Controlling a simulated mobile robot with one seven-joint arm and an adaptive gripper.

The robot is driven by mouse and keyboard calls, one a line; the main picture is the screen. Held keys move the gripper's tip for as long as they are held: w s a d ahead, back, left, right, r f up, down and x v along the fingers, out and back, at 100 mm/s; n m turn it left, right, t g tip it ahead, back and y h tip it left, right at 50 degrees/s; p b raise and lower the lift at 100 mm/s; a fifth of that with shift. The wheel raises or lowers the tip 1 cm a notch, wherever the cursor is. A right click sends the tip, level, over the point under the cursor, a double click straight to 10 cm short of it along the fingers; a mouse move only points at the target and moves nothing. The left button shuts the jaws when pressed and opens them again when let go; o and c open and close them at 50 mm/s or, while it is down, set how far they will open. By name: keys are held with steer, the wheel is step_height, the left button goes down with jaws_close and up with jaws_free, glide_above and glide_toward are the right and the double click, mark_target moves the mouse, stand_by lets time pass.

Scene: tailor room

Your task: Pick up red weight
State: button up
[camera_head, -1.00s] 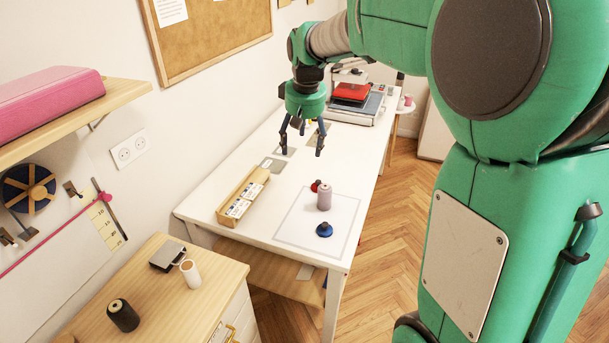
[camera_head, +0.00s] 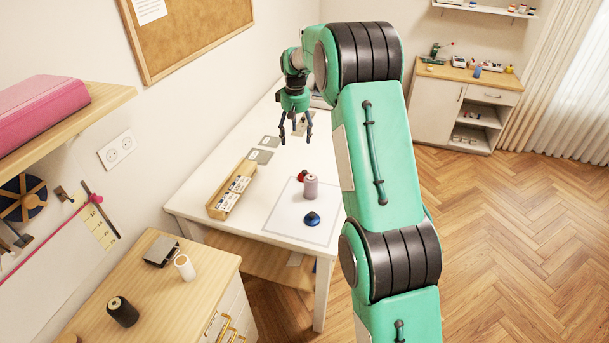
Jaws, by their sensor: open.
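The red weight (camera_head: 302,175) sits on the white table, partly hidden behind a pale pink thread spool (camera_head: 310,187). A blue weight (camera_head: 312,219) stands in front of the spool. The spool and the blue weight stand on a pale outlined sheet (camera_head: 275,219). My gripper (camera_head: 296,138) hangs above the table with its fingers pointing down. It is open and empty, above and farther back than the red weight, and apart from it.
A wooden tray of cards (camera_head: 222,212) lies on the table's left side, with grey flat pieces (camera_head: 260,156) behind it. A wooden cabinet (camera_head: 88,306) with a white spool and a black spool stands front left. My arm hides the table's right side.

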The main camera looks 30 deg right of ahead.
steer(key=g+p, duration=0.1)
steer(key=p, duration=0.2)
glide_above(304, 171)
step_height(304, 171, down, 12)
steer(key=r, duration=0.1)
steer(key=shift+w+d+f, duration=0.15)
steer(key=shift+f, duration=0.3)
steer(key=shift+w+d+f, duration=0.1)
steer(key=shift+d+f, duration=0.05)
steer(key=shift+f, duration=0.25)
steer(key=shift+f, duration=4.3)
steer(key=shift+s+a+f, duration=0.15)
steer(key=shift+f, duration=2.45)
